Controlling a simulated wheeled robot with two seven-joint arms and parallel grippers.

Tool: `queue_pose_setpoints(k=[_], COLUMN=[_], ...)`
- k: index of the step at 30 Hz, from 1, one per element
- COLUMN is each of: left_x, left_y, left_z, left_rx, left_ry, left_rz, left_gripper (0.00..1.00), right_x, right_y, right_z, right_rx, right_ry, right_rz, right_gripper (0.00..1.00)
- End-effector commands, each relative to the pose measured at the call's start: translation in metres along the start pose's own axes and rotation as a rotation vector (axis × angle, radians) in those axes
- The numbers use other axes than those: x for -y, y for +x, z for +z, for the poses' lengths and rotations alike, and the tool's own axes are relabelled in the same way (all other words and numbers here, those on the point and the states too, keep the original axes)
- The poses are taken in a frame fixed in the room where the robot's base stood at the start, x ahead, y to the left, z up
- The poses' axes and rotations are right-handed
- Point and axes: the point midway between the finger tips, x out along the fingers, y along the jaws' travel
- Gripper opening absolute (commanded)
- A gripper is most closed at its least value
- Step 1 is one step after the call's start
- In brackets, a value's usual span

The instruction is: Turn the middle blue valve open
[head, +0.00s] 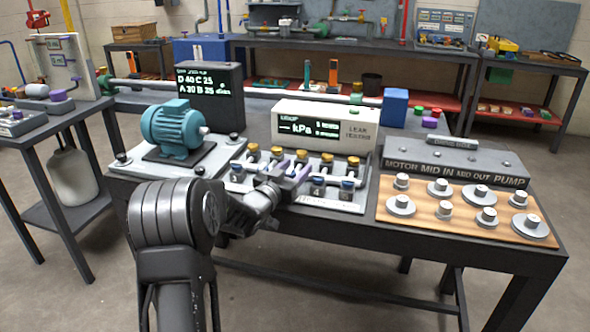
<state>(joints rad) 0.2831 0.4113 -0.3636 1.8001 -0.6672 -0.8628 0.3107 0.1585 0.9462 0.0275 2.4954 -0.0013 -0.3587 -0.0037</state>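A light manifold panel (330,206) lies on the workbench in front of the leak tester. It carries a back row of brass-coloured caps (302,155) and a front row of small blue valves. One blue valve (237,172) shows at the left end and two more, one (318,183) and another (347,187), at the right. My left gripper (291,178) reaches in over the middle of the front row and hides whatever valve is there. Its fingers, with a purple tint, are too small and overlapped to tell open from shut. My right gripper is not in view.
A teal motor (174,128) stands left of the panel. A leak tester (325,125) and a dark display box (210,95) stand behind. A wooden board (468,212) with metal discs lies at the right. A blue box (395,107) stands at the back.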

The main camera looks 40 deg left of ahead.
Motion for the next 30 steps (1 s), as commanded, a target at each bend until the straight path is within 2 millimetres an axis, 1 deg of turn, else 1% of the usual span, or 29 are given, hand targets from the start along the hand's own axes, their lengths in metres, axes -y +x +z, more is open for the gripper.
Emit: queue_pose_setpoints(k=[7,10,14,18,22,26,30], left_x=[0.000,0.001,0.001,0.001,0.001,0.000,0.000], left_y=[-0.001,-0.007,-0.024,-0.048,-0.067,-0.077,-0.078], left_z=[0.001,0.000,0.000,0.000,0.000,0.000,0.000], left_rx=[0.001,0.001,0.000,-0.001,0.000,0.000,0.000], left_ry=[0.000,-0.001,-0.002,-0.001,-0.001,-0.001,0.000], left_rz=[0.000,-0.001,-0.002,-0.002,-0.001,-0.001,0.000], left_gripper=[0.50,0.50,0.50,0.50,0.50,0.50,0.50], right_x=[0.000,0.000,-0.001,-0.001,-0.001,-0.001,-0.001], right_y=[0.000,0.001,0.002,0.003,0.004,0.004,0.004], right_z=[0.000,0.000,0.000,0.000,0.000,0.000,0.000], right_rx=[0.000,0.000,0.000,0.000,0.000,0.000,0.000], right_ry=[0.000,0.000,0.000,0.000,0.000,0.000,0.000], right_rz=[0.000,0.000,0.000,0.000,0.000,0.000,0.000], right_gripper=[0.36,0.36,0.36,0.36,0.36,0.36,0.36])
